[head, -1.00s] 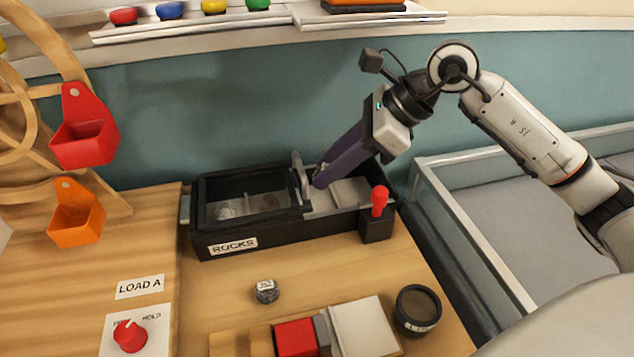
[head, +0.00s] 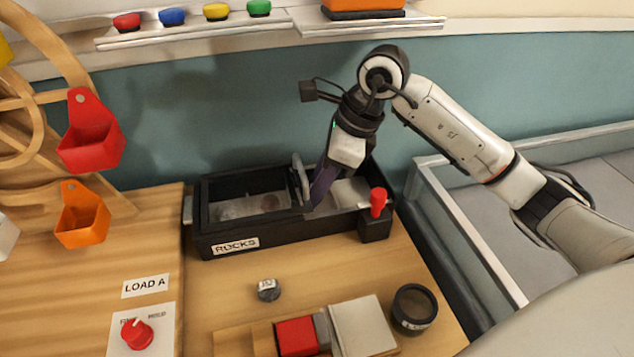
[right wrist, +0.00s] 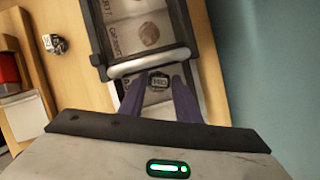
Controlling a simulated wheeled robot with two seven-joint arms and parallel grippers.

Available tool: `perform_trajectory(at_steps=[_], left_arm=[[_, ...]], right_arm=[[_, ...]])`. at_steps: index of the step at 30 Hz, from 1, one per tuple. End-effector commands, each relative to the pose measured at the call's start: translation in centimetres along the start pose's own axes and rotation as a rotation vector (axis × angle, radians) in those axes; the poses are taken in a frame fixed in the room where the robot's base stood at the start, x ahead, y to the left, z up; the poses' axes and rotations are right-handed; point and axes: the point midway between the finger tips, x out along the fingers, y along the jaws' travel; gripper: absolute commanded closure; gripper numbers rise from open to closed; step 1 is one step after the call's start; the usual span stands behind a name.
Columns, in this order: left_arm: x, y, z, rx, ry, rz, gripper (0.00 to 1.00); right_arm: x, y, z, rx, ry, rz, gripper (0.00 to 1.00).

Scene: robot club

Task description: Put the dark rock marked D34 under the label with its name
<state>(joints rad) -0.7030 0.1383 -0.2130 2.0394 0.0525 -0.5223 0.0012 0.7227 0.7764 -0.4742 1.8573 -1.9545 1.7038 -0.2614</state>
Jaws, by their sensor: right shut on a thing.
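A dark rock with a pale tag (right wrist: 158,82) is between the fingertips of my right gripper in the right wrist view; the tag is too small to read surely. My right gripper (head: 312,200) is shut on it, fingers down inside the right part of the black ROCKS box (head: 225,250). In the head view the fingers and box hide this rock. Pale label cards lie in the box, one by the fingers (right wrist: 130,100); their words are not clearly legible. My left gripper is not in view.
A silver bar (head: 301,180) crosses the box close beside my right fingers. Another grey tagged rock (head: 268,290) lies on the table before the box. A red-topped lever (head: 378,203), a round dark container (head: 415,307) and a red block (head: 297,336) stand nearby.

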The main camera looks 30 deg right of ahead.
Motion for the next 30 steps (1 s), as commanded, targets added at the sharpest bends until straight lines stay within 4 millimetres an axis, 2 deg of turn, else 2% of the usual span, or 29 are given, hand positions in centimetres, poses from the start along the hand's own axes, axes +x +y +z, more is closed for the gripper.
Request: perform_trajectory(at_steps=[2,13,14,15,26,30], left_arm=[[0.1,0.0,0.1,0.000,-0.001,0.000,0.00],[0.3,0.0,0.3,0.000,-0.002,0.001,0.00],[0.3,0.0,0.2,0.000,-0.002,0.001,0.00],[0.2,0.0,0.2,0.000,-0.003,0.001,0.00],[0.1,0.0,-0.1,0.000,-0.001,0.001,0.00],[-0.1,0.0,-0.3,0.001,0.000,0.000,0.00]], right_arm=[[0.6,0.0,-0.2,0.000,-0.003,0.001,0.98],[0.9,0.0,-0.3,0.000,-0.005,-0.001,0.98],[0.8,0.0,-0.3,0.000,-0.005,0.000,0.66],[0.8,0.0,-0.3,0.000,-0.005,0.000,0.62],[0.3,0.0,-0.2,0.000,-0.005,-0.001,0.62],[-1.6,-0.1,-0.2,-0.002,-0.006,-0.005,0.62]])
